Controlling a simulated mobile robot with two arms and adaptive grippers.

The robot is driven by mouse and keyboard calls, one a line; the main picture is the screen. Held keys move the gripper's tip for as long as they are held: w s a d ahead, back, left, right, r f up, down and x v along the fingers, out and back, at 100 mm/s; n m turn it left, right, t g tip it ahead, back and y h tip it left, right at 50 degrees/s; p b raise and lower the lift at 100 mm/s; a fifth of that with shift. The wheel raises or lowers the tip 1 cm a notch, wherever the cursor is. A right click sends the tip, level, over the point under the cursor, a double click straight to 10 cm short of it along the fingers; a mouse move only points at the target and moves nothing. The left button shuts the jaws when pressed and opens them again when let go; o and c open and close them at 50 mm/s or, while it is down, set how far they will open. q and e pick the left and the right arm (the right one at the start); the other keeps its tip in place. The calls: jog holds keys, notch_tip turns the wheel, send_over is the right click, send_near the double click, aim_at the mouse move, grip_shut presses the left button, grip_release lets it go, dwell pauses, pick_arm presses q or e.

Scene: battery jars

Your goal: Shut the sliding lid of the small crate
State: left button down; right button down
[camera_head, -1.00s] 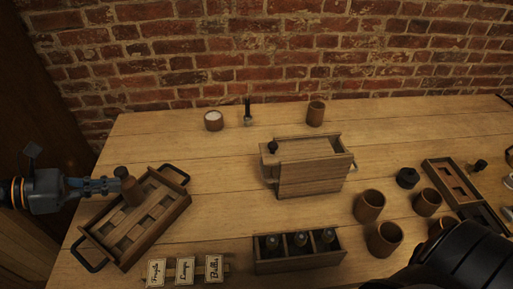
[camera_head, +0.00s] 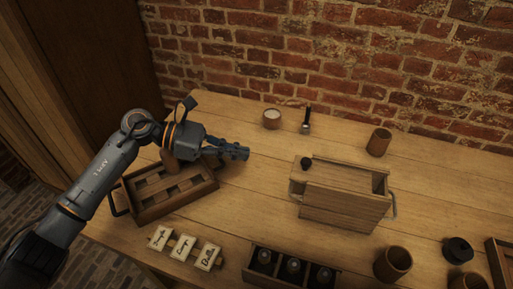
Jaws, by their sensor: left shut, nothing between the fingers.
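The small wooden crate (camera_head: 343,205) stands right of centre on the table, with metal handles at its ends. Its sliding lid (camera_head: 340,176) lies along the top, with a dark knob (camera_head: 306,163) at the left end. A dark gap shows at the right end of the crate's top. My left gripper (camera_head: 242,152) is shut and empty, left of the crate and clear of it, beyond the right end of the slotted tray. My right gripper is not in view.
The slotted wooden tray (camera_head: 203,186) with black handles lies below my left arm. Label cards (camera_head: 184,247) and a bottle box (camera_head: 255,278) are in front. A white-topped jar (camera_head: 271,118) and wooden cup (camera_head: 379,142) stand behind. Table between left gripper and crate is clear.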

aim_at(300, 163)
pick_arm(q)
jog(key=p+x, duration=0.1)
jog(key=x, duration=0.2)
jog(key=p+x, duration=0.1)
jog(key=x, duration=0.3)
jog(key=r+p+x, duration=0.1)
jog(key=p+x, duration=0.1)
jog(key=x, duration=0.1)
jog(key=shift+d, duration=0.55)
jog(key=shift+d+f, duration=0.15)
jog(key=shift+d, duration=0.3)
jog(key=shift+a, duration=0.1)
